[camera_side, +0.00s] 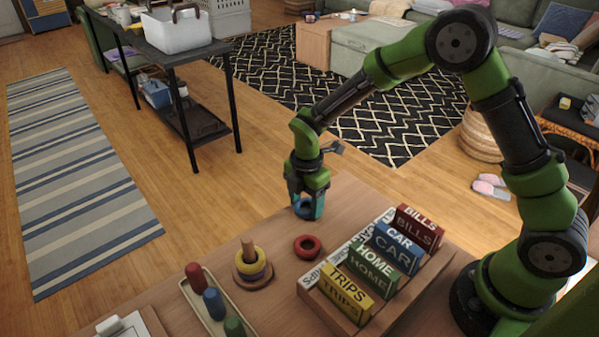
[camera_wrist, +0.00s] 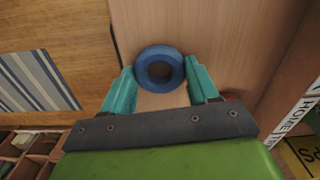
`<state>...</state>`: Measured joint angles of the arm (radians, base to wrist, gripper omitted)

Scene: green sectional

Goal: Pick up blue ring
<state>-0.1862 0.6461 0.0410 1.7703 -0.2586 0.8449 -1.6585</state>
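The blue ring (camera_wrist: 147,72) is between the two teal fingers of my gripper (camera_wrist: 160,78) in the wrist view, with its hole facing the camera. The fingers are spread about one ring width, one on each side, very near or touching it. I cannot tell whether they press on it. In the side view my gripper (camera_side: 306,203) points down at the far edge of the table, and part of the blue ring (camera_side: 304,209) shows between its fingertips. The ring looks at or very near table height.
A red ring (camera_side: 307,247) lies nearby on the table (camera_side: 345,197). A post with yellow and purple rings (camera_side: 252,264), a tray of coloured pegs (camera_side: 213,303) and a rack of labelled blocks (camera_side: 372,262) stand nearer the camera. The table edge is close beside the gripper.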

